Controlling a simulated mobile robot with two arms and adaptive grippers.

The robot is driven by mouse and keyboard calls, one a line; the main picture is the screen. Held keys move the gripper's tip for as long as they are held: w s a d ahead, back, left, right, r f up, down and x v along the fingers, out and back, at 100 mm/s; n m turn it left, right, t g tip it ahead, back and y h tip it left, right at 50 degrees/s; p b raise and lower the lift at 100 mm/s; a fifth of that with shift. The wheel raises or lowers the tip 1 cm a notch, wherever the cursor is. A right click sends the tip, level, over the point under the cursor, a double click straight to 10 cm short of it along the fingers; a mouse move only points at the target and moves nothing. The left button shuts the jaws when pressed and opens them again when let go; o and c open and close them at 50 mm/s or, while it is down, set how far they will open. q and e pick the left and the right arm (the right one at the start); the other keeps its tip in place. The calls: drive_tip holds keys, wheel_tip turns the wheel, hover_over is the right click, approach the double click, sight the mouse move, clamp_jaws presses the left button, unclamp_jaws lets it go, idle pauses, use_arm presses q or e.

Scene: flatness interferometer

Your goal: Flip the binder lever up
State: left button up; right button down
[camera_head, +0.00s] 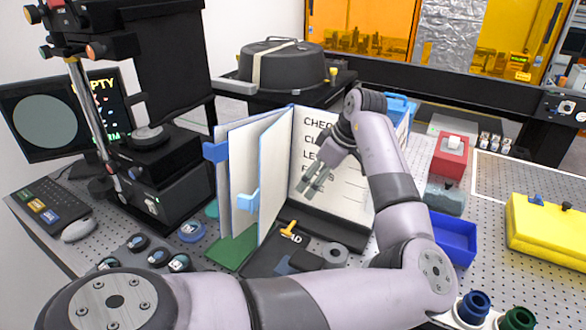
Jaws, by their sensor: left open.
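A binder (262,165) stands open on the perforated table, with white pages fanned upright and blue tabs on their edges. Its right-hand page (303,137) carries large black text, partly hidden by my arm. A small orange-yellow lever-like piece (289,229) sits low in front of the pages, by a dark plate with partly hidden lettering. I cannot tell for sure whether it is the binder lever. My left gripper (311,190) is open and empty, in front of the right-hand page and above the orange piece. Contact with the page cannot be told. My right gripper is out of view.
A black instrument (150,185) and monitor (62,122) stand at left. A blue bin (455,238), a red box (449,157) and a yellow case (548,232) are at right. A grey ring (335,253) lies near the binder. My left arm crosses the foreground.

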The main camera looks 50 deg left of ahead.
use_arm(q)
drive_tip(key=s+d, duration=0.1)
drive_tip(key=p, duration=0.4)
approach(291, 226)
drive_tip(key=shift+h, duration=0.3)
drive_tip(key=x, duration=0.7)
drive_tip(key=shift+a+r, duration=0.15)
drive_tip(key=shift+a, duration=0.15)
drive_tip(key=shift+a+f, duration=0.1)
drive_tip(key=shift+f, duration=0.3)
drive_tip(key=shift+c, duration=1.4)
drive_tip(key=shift+f, duration=0.15)
drive_tip(key=c, duration=0.7)
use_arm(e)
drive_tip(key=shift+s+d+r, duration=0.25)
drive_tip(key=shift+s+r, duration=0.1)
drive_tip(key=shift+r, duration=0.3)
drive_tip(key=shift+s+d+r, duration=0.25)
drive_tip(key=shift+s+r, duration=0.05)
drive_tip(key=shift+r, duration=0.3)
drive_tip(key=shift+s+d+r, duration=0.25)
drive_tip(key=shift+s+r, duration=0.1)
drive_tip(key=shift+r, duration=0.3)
